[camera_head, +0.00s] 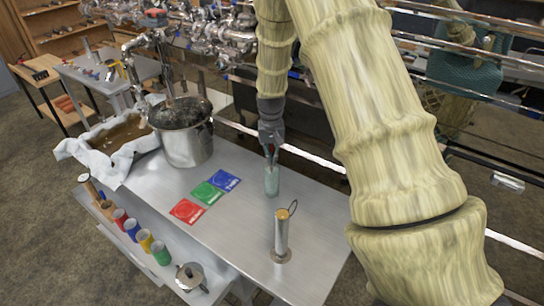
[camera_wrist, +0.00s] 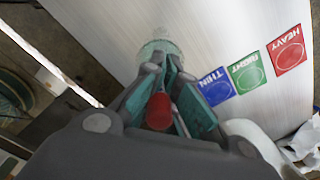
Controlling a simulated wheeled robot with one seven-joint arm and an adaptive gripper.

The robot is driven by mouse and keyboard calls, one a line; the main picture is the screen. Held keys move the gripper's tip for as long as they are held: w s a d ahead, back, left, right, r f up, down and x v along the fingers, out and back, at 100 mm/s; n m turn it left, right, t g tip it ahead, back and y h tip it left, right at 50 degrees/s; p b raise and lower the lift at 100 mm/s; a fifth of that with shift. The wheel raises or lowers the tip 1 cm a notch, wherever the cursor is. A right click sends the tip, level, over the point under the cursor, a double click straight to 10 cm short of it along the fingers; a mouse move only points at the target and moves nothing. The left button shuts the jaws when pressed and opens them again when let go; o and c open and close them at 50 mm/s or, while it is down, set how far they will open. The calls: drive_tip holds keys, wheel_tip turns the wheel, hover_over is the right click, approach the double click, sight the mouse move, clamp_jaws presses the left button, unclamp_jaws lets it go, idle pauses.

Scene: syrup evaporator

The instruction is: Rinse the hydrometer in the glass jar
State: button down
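My gripper (camera_head: 271,152) points down over the steel table. In the wrist view it (camera_wrist: 168,75) is closed around a slim piece with a red end (camera_wrist: 159,111), which I take to be the hydrometer. The glass jar (camera_head: 272,182) stands upright on the table directly below the fingertips. It also shows just beyond the fingertips in the wrist view (camera_wrist: 160,48). The fingers hide most of the hydrometer, and I cannot tell how far its lower end is inside the jar.
A steel cylinder on a round base (camera_head: 281,236) stands nearer the front. Red (camera_head: 187,210), green (camera_head: 207,193) and blue (camera_head: 225,180) cards lie left of the jar. A steel pot (camera_head: 186,145) stands behind them. A lower shelf holds several coloured cylinders (camera_head: 145,240).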

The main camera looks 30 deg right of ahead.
drive_tip(key=shift+r+p, duration=0.4)
drive_tip(key=shift+r, duration=0.05)
drive_tip(key=shift+f, duration=0.5)
drive_tip(key=shift+r+p, duration=0.5)
drive_tip(key=shift+p, duration=0.05)
drive_tip(key=shift+f, duration=0.5)
idle(0.4)
drive_tip(key=shift+r+p, duration=0.5)
drive_tip(key=shift+f, duration=0.5)
idle(0.4)
drive_tip(key=shift+r, duration=0.15)
